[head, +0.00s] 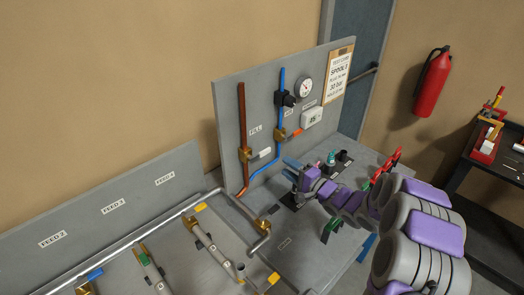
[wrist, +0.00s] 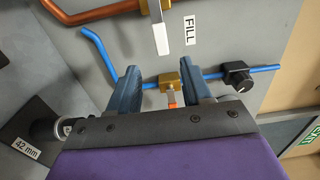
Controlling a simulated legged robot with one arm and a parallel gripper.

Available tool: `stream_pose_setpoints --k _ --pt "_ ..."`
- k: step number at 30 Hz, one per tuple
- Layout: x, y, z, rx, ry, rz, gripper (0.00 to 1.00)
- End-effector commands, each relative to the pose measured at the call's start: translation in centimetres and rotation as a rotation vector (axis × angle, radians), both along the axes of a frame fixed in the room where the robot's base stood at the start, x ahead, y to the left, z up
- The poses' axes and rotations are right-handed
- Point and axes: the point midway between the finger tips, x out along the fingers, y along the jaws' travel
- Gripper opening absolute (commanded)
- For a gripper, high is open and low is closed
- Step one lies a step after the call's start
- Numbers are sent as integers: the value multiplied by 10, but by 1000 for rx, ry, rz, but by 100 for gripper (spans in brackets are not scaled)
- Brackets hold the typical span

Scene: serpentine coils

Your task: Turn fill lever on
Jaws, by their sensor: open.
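The fill lever (head: 264,152) is a white handle on a brass valve on the copper pipe (head: 242,120), beside the FILL label (head: 255,131). It points sideways, across the pipe. In the wrist view the lever (wrist: 161,38) is at the top, beyond my fingertips, next to the FILL label (wrist: 189,30). My gripper (head: 289,168) is below and right of the lever in the head view. In the wrist view my gripper (wrist: 161,75) is open and holds nothing. A brass valve (wrist: 170,85) with an orange-tipped lever appears between the fingers; contact cannot be told.
The blue pipe (head: 281,105) runs close beside the fill valve, with a black fitting (head: 286,98) and a gauge (head: 303,87) near it. A digital readout (head: 312,117) is to the right. Bench pipes and valves (head: 204,238) lie at lower left.

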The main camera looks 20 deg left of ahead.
Motion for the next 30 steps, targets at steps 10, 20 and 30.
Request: stream_pose_setpoints --k 10,20,30 --pt "32 59 -1 -2 -3 3 49" --pt "60 103 -1 -2 -3 0 49" --pt "69 117 1 1 -2 0 49"
